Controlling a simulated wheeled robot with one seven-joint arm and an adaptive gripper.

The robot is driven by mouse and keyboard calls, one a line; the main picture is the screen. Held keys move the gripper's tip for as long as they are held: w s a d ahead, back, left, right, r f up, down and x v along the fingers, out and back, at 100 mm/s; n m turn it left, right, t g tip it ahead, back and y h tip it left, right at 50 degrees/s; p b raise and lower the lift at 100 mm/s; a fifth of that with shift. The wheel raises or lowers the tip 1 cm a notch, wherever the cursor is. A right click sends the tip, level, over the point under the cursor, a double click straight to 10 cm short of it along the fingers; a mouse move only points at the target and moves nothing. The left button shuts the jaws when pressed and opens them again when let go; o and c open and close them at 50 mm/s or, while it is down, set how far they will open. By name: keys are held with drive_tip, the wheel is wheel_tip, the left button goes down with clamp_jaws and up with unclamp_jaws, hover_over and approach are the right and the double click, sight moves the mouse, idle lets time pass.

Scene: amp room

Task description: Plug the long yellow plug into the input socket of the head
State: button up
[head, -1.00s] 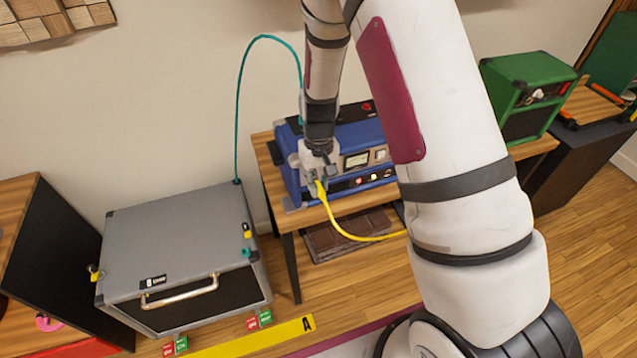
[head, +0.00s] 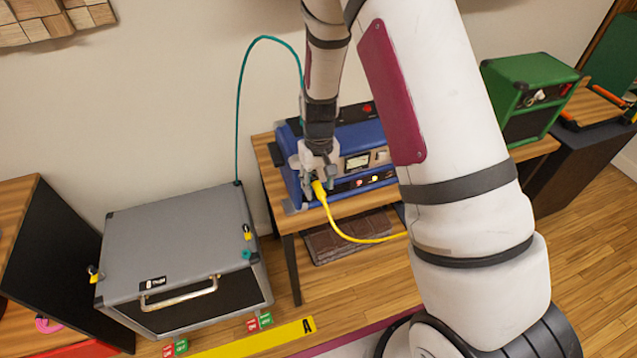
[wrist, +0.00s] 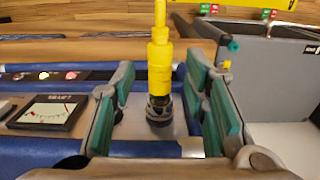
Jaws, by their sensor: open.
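The long yellow plug (wrist: 159,66) stands upright with its lower end at a dark round socket (wrist: 159,112) on the blue amp head (wrist: 40,78). It looks inserted, though its tip is hidden. In the head view the yellow plug (head: 319,190) shows at the left end of the blue head (head: 292,160), with its yellow cable (head: 345,233) trailing right. My gripper (wrist: 162,105) is open, its green-padded fingers on either side of the plug with visible gaps. In the head view my gripper (head: 317,178) hangs over the front of the head.
The blue head stands on a wooden table (head: 270,175). A grey cabinet (head: 180,235) stands to the left, with a teal cable (head: 240,100) arching up from behind it. A green amp (head: 525,90) is at the right. A pedal-like brown slab (head: 345,235) lies below the table.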

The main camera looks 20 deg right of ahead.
wheel_tip(320, 180, up, 13)
drive_tip(key=s+r+t, duration=0.3)
drive_tip(key=s+r, duration=0.7)
drive_tip(key=r, duration=0.6)
drive_tip(key=s+r+t, duration=0.1)
drive_tip(key=s+r, duration=0.1)
drive_tip(key=s, duration=0.5)
drive_tip(key=s+r+t, duration=0.1)
drive_tip(key=s+r, duration=0.2)
drive_tip(key=s, duration=0.4)
drive_tip(key=shift+s+r+t, duration=0.2)
drive_tip(key=shift+r+t, duration=0.05)
drive_tip(key=shift+t, duration=0.05)
idle(0.5)
